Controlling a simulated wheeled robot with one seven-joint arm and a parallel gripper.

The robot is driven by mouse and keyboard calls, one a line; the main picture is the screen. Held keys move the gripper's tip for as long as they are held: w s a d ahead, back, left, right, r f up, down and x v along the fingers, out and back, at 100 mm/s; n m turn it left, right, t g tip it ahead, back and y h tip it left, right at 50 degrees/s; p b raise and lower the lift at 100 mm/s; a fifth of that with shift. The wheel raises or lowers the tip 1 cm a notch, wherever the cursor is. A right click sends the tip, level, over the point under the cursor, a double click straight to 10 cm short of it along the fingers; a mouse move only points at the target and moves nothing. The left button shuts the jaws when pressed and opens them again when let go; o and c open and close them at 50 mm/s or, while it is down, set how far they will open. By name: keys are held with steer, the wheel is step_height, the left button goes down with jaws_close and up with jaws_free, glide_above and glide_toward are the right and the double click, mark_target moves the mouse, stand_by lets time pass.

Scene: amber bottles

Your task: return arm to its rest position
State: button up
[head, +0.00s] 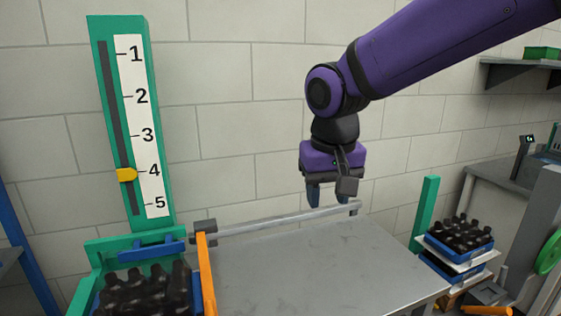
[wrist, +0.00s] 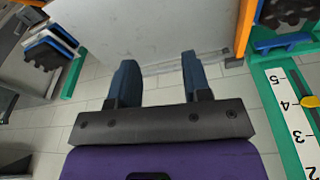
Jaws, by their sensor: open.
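My purple arm reaches in from the upper right of the head view, with my gripper (head: 327,195) pointing down above the back edge of the grey metal table (head: 300,270). In the wrist view my gripper (wrist: 158,80) shows two blue fingers spread apart with nothing between them. The fingers are above the grey rail (head: 285,219) along the table's back edge; I cannot tell how far above. No bottle is in or near the fingers.
A crate of dark bottles (head: 145,290) stands at the left by an orange bar (head: 205,272). A green gauge (head: 130,120) has its yellow pointer (head: 127,174) near 4. Stacked bottle trays (head: 458,240) stand at the right beside a green post (head: 425,213). The tabletop is clear.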

steer(key=s+d+r+m+t, duration=0.1)
steer(key=s+d, duration=0.7)
steer(key=d, duration=0.3)
steer(key=s+d+r+m+t, duration=0.1)
steer(key=s+d+r+t, duration=0.1)
steer(key=s+d, duration=0.5)
steer(key=d, duration=0.4)
steer(key=shift+s+d+t, duration=0.15)
steer(key=shift+s+t, duration=0.15)
steer(key=shift+s, duration=0.05)
